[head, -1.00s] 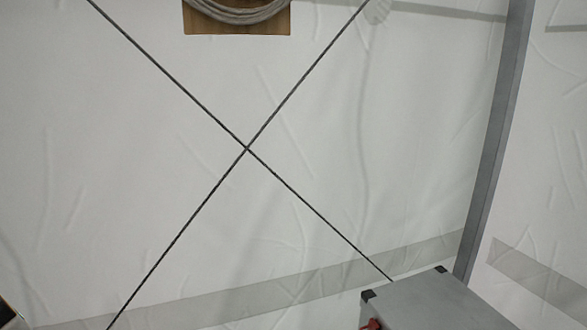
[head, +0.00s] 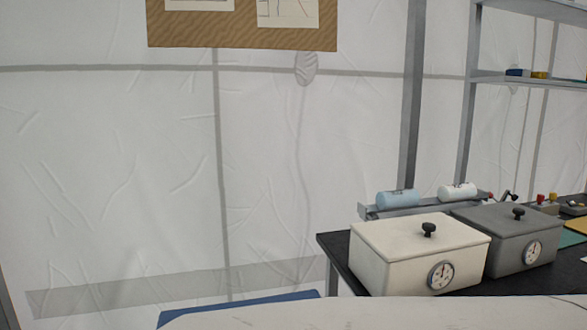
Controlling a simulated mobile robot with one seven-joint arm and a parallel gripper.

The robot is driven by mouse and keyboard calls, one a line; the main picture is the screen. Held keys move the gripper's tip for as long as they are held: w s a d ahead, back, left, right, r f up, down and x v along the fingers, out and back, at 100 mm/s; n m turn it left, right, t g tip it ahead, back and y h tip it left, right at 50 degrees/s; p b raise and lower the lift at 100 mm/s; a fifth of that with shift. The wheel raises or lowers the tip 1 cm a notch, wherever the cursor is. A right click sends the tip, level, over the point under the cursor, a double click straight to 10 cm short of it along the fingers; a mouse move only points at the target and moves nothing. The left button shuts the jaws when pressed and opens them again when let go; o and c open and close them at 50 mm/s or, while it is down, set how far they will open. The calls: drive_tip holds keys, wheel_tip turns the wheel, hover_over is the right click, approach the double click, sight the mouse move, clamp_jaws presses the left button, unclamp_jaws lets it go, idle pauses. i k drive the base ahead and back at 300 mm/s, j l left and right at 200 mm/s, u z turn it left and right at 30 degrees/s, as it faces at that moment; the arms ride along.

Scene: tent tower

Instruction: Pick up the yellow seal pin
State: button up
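I cannot make out the yellow seal pin for certain. A small yellow-topped piece (head: 553,197) stands beside a red one on the dark table (head: 338,256) at the right edge, too small to identify. A small yellow item (head: 539,75) also lies on the grey shelf (head: 500,79) at the upper right. My gripper is not in view.
A cream lidded box (head: 400,262) and a grey lidded box (head: 512,250), each with a dial, stand on the dark table. Behind them are a blue cylinder (head: 397,198) and a white cylinder (head: 458,191). A pale surface (head: 380,314) crosses the bottom.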

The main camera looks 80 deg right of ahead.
sight(553, 196)
drive_tip(key=k, duration=0.8)
drive_tip(key=k+z, duration=0.15)
drive_tip(key=z, duration=0.3)
drive_tip(key=k+l+z, duration=0.1)
drive_tip(key=z, duration=0.3)
drive_tip(key=k+z, duration=0.1)
drive_tip(key=z, duration=2.45)
drive_tip(key=i+l+z, duration=0.1)
drive_tip(key=z, duration=0.35)
drive_tip(key=i+l+z, duration=0.15)
drive_tip(key=z, duration=0.35)
drive_tip(key=l, duration=0.1)
